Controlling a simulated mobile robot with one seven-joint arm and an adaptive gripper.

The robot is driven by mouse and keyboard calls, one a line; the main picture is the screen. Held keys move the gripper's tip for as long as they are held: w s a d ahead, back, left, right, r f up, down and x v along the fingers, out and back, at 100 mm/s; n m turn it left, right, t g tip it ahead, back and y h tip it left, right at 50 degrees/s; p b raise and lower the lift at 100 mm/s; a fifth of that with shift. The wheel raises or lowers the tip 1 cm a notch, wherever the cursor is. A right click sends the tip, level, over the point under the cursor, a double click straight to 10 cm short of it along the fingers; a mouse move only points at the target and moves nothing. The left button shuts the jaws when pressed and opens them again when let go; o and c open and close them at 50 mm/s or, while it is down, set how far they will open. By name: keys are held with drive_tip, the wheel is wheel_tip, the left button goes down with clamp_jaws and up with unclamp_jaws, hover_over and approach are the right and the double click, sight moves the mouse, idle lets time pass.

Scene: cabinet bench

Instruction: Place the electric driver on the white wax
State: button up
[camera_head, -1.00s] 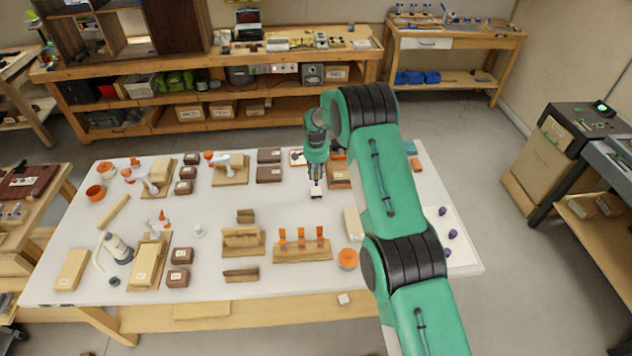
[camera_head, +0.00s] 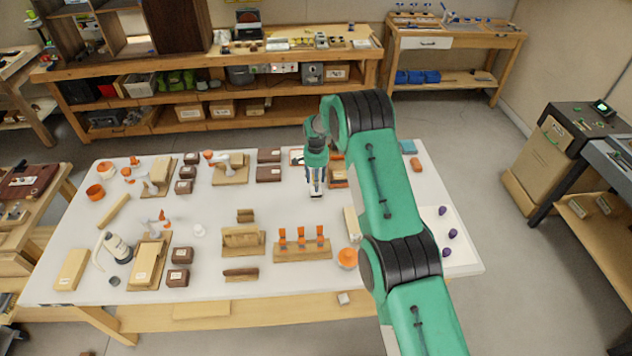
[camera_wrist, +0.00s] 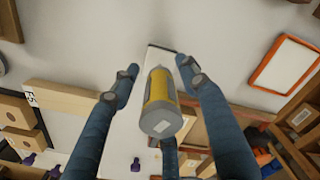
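The electric driver (camera_wrist: 160,102), a yellow and grey cylinder, is between the fingers of my gripper (camera_wrist: 157,68) in the wrist view. Gaps show between it and the two side fingers, so my gripper looks open around it. In the head view my gripper (camera_head: 316,188) points down over the table's back middle. The white wax (camera_head: 316,195) is a small pale block directly below the fingertips. The driver appears to stand upright on it, though the contact is hidden. The driver is mostly covered by the fingers in the head view.
The white table (camera_head: 200,285) carries wooden blocks, dark boxes and orange parts. A wooden stand with orange-topped tools (camera_head: 302,252) is in front of my gripper. A white tray (camera_head: 462,222) with purple pieces lies at right. Bare tabletop surrounds the wax.

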drive_tip(key=shift+r, duration=0.15)
drive_tip(key=shift+s+r, duration=0.1)
drive_tip(key=shift+r, duration=5.9)
drive_tip(key=shift+r, duration=0.1)
